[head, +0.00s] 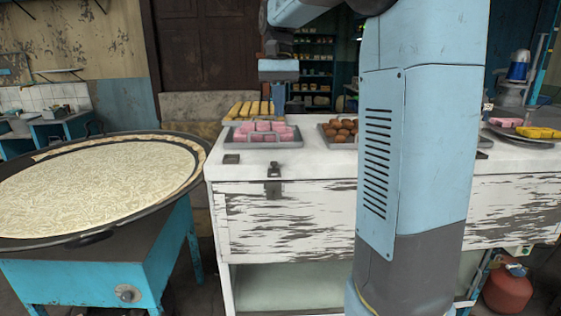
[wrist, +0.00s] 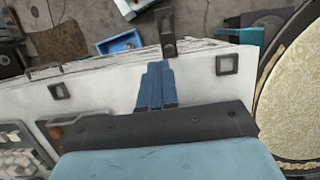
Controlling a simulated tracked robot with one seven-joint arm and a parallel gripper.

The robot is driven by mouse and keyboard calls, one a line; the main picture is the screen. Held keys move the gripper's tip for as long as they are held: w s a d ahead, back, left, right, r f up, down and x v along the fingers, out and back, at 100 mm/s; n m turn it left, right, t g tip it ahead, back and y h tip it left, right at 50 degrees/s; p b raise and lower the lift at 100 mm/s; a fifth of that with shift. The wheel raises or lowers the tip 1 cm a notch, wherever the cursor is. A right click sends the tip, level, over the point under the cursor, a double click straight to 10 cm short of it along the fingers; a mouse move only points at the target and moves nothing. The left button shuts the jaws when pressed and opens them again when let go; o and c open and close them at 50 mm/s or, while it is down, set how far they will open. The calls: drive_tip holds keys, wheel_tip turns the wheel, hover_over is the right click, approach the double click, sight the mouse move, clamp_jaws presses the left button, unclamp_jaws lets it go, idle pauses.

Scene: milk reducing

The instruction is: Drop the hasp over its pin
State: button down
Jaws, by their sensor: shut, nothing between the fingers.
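The dark metal hasp (head: 273,168) sits at the front edge of the white counter chest's top, left of my arm. A dark plate (head: 274,188) lies below it on the front face; I cannot make out the pin clearly. In the wrist view the hasp (wrist: 167,38) reaches out past the chest's edge, just beyond my fingertips. My gripper (head: 279,105) is shut and empty, above the chest top. Its blue fingers (wrist: 156,66) appear close to the hasp's base in the wrist view, but I cannot tell if they touch it.
Trays of pink sweets (head: 263,134) and brown balls (head: 340,130) stand on the chest top (head: 310,163). A large round pan (head: 90,190) is at the left on a blue stand. A small square fitting (wrist: 227,64) lies near the chest's edge.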

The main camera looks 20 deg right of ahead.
sight(274, 168)
idle(0.3)
drive_tip(key=x, duration=1.4)
